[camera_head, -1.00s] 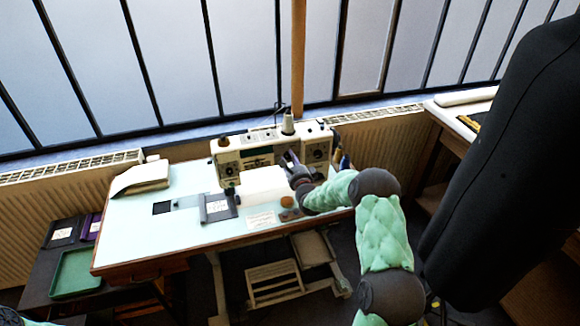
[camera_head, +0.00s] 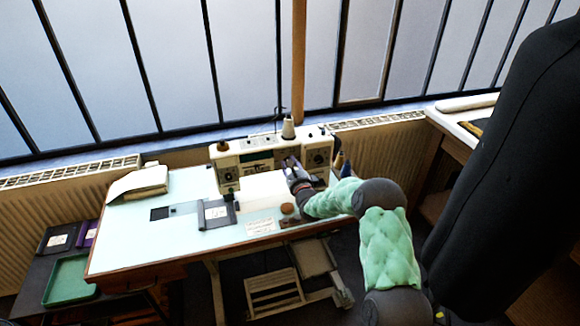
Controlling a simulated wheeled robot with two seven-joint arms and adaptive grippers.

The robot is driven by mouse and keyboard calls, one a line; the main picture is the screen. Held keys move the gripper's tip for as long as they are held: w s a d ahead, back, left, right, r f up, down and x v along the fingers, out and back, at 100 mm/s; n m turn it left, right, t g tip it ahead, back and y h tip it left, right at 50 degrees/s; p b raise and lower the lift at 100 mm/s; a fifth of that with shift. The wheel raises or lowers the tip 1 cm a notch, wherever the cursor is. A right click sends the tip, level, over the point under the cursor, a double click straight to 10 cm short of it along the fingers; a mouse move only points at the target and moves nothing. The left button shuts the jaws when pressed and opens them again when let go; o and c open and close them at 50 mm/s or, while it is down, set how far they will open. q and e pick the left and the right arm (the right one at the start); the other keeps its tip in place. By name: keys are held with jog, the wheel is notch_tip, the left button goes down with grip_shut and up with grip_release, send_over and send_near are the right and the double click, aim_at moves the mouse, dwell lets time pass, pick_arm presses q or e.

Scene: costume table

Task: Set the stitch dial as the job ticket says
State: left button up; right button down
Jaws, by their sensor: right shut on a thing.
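The cream sewing machine (camera_head: 257,156) stands at the back of the pale table, with a round dial (camera_head: 318,158) at the right of its front. My right gripper (camera_head: 290,163) is at the machine's front, just left of that dial. It is shut on a small part there, which looks like the stitch dial; the fingers hide it, and its setting cannot be read. A white printed card (camera_head: 261,227), perhaps the job ticket, lies at the table's front edge. Its text is too small to read. My left gripper is out of view.
A dark pad with a white label (camera_head: 216,213), a brown round object (camera_head: 287,208) and an open book (camera_head: 139,184) lie on the table (camera_head: 140,239). A green tray (camera_head: 69,281) is at lower left. A large black form (camera_head: 510,190) stands at right.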

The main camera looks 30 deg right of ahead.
jog(key=c, duration=0.9)
grip_release()
jog(key=shift+d+r, duration=0.15)
jog(key=shift+d, duration=0.25)
jog(key=shift+c, duration=0.2)
jog(key=shift+s+a, duration=0.1)
jog(key=shift+a, duration=0.1)
jog(key=v, duration=1.2)
